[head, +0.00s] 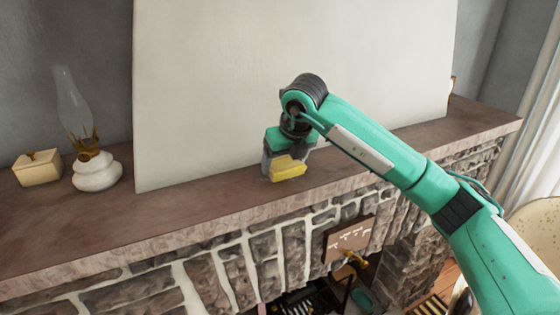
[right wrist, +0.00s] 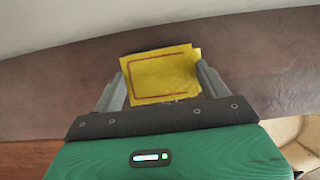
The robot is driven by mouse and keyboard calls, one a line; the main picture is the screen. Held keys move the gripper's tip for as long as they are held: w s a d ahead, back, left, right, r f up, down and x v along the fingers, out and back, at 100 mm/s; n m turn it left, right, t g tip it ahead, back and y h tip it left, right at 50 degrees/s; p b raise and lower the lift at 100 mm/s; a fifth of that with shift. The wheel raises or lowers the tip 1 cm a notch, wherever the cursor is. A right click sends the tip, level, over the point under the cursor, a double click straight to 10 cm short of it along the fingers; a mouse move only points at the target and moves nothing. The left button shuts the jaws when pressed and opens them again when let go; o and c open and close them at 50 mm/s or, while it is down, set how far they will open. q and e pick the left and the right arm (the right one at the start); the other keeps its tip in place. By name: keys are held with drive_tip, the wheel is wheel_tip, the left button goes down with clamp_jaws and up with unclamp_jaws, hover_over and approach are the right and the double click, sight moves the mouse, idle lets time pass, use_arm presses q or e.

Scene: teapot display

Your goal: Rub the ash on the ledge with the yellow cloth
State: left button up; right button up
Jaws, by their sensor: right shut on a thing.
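The yellow cloth (head: 287,168) is in my right gripper (head: 283,172), low over the middle of the brown ledge (head: 170,212). In the right wrist view the cloth (right wrist: 160,75) lies between the two grey fingers of my right gripper (right wrist: 160,82), with a dark red line along its border. The gripper is shut on it. The cloth looks at or just above the ledge; I cannot tell whether it touches. A few pale specks show at the cloth's lower edge in the right wrist view, but I cannot make out the ash clearly. My left gripper is not in view.
A white oil lamp with a glass chimney (head: 95,170) and a small cream box (head: 38,168) stand at the ledge's left. A large pale panel (head: 220,90) leans along the back. The ledge right of my gripper looks mostly clear. A stone fireplace front (head: 240,270) lies below.

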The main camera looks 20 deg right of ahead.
sight(293, 182)
drive_tip(key=shift+s+d+f, duration=0.15)
drive_tip(key=shift+s+d, duration=0.05)
drive_tip(key=shift+s, duration=0.85)
drive_tip(key=shift+s+d+b, duration=0.2)
drive_tip(key=shift+s+b, duration=0.5)
drive_tip(key=shift+s, duration=0.2)
drive_tip(key=shift+s+d+r, duration=0.15)
drive_tip(key=shift+s+r, duration=0.05)
drive_tip(key=shift+s, duration=0.55)
drive_tip(key=shift+r, duration=0.1)
drive_tip(key=shift+r+p, duration=1.1)
drive_tip(key=shift+r, duration=1.85)
wheel_tip(293, 182, up, 3)
drive_tip(key=shift+p, duration=0.55)
